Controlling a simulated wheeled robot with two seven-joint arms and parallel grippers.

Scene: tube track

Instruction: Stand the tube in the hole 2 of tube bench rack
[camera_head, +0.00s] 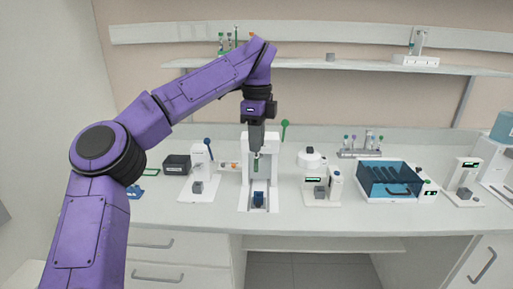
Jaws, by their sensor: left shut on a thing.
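My left gripper (257,146) points straight down in front of the white upright device at the middle of the bench. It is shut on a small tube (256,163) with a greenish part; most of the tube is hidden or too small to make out. A low grey rack (360,154) stands on the bench to the right, with several thin tubes with coloured caps upright in it. It looks like the tube bench rack; its hole numbers cannot be read. The gripper is well to the left of this rack. My right gripper is not in view.
A blue lidded box (389,180) sits in front of the rack. A shelf (340,65) hangs above.

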